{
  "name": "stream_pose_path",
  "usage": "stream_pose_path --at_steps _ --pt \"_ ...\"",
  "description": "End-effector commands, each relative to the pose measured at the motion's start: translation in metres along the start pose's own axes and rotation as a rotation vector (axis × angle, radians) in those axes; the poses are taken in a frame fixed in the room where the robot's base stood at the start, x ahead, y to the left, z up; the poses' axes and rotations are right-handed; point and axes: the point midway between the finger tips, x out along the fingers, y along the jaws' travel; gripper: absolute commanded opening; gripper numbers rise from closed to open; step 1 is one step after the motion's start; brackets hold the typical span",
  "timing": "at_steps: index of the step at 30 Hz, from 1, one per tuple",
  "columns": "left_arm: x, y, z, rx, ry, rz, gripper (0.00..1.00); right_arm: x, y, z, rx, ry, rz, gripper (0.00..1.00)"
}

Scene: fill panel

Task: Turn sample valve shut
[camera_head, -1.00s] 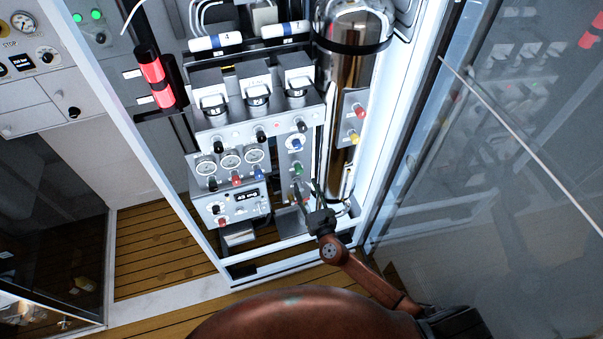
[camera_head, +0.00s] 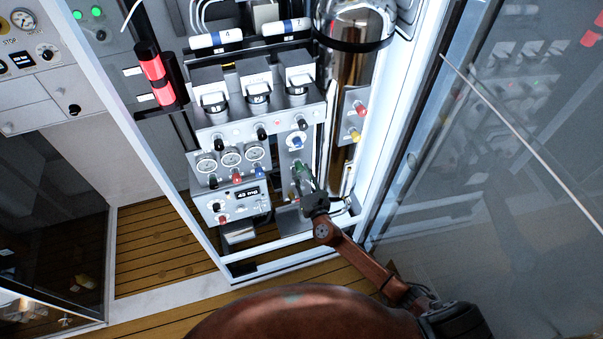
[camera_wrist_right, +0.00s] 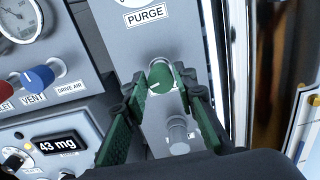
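A green knob (camera_wrist_right: 160,77) with a white pointer line sits on a grey panel below a PURGE label in the right wrist view. It also shows in the head view, small (camera_head: 298,168). Its own label is hidden, so I cannot read whether it is the sample valve. My right gripper (camera_wrist_right: 163,88) has its two green-padded fingers on either side of the knob, tips close to it, with small gaps. It looks open, not clamped. The same gripper reaches the knob from below right in the head view (camera_head: 306,178). My left gripper is out of view.
A grey fitting (camera_wrist_right: 178,135) lies below the knob between the fingers. A blue VENT knob (camera_wrist_right: 38,78) and a display (camera_wrist_right: 59,144) are to the left. A shiny cylinder (camera_head: 351,90) stands right of the panel. The cabinet's glass door (camera_head: 500,150) is at the right.

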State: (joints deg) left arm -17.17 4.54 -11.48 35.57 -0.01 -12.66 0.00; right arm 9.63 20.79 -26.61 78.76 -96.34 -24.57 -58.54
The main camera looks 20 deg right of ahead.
Motion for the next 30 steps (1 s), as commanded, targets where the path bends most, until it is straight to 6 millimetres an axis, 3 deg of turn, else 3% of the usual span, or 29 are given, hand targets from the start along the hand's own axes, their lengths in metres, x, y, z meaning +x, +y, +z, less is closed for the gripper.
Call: stream_pose_path --at_steps 10,20,30 --pt "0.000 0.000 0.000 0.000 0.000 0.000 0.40 0.000 0.000 0.000 0.000 0.000 0.000 0.00" --pt "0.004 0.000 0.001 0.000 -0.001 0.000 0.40 0.000 0.000 -0.001 0.032 0.000 0.000 0.00" --pt "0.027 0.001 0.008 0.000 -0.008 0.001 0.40 0.000 -0.001 -0.004 0.246 -0.001 -0.002 0.00"
